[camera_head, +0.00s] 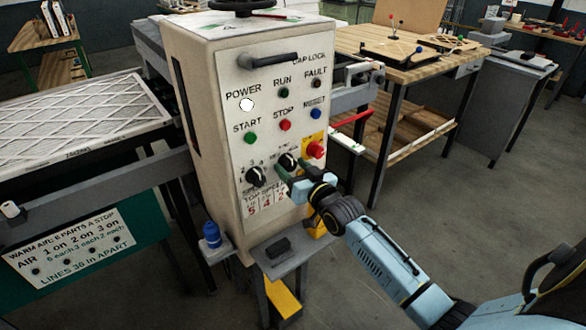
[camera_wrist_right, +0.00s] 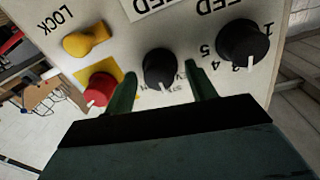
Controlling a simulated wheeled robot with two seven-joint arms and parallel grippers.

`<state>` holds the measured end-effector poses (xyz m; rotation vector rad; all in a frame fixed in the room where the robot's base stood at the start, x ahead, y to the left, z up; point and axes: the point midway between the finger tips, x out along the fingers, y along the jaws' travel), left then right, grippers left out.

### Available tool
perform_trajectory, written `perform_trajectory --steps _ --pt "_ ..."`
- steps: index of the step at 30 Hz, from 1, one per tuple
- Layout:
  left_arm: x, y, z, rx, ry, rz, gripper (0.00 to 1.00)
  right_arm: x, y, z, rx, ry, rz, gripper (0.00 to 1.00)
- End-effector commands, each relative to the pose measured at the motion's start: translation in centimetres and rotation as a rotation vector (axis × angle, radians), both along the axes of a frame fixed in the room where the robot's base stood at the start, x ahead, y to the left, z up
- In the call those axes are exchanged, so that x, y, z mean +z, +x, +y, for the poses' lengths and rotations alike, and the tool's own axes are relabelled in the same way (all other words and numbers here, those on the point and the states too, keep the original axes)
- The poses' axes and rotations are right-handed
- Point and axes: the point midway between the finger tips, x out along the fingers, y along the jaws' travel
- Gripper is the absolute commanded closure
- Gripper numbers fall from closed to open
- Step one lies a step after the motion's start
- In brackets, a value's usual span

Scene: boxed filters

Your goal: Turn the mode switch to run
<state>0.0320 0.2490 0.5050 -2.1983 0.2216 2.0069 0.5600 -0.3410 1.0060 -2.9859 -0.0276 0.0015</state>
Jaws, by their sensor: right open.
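The mode switch (camera_head: 288,162) appears to be the black knob low on the control box's front panel, left of the red stop button (camera_head: 316,149). My right gripper (camera_head: 291,176) is at this knob and partly covers it in the head view. In the right wrist view the knob (camera_wrist_right: 159,68) shows between the two green fingertips of the open gripper (camera_wrist_right: 161,82), with gaps visible on both sides. A white mark on the knob points toward the gripper. The labels around it are partly hidden and unreadable. My left gripper is not in view.
A second black knob (camera_head: 256,177) with numbers sits to the left. A handle (camera_head: 267,61) juts from the panel top. A small shelf (camera_head: 284,255) stands below.

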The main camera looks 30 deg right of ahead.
Motion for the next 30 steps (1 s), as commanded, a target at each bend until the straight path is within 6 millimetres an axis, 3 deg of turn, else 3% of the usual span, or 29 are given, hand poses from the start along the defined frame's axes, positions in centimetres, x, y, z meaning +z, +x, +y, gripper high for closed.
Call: perform_trajectory --steps 9,20,30 --pt "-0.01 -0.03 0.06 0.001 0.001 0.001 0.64 -0.03 0.29 0.01 0.000 0.000 0.001 0.44" --pt "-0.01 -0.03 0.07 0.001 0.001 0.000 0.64 -0.02 0.26 0.01 0.000 0.000 0.001 0.89" --pt "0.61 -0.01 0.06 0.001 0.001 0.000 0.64 0.10 0.27 0.00 0.000 0.059 0.006 0.89"
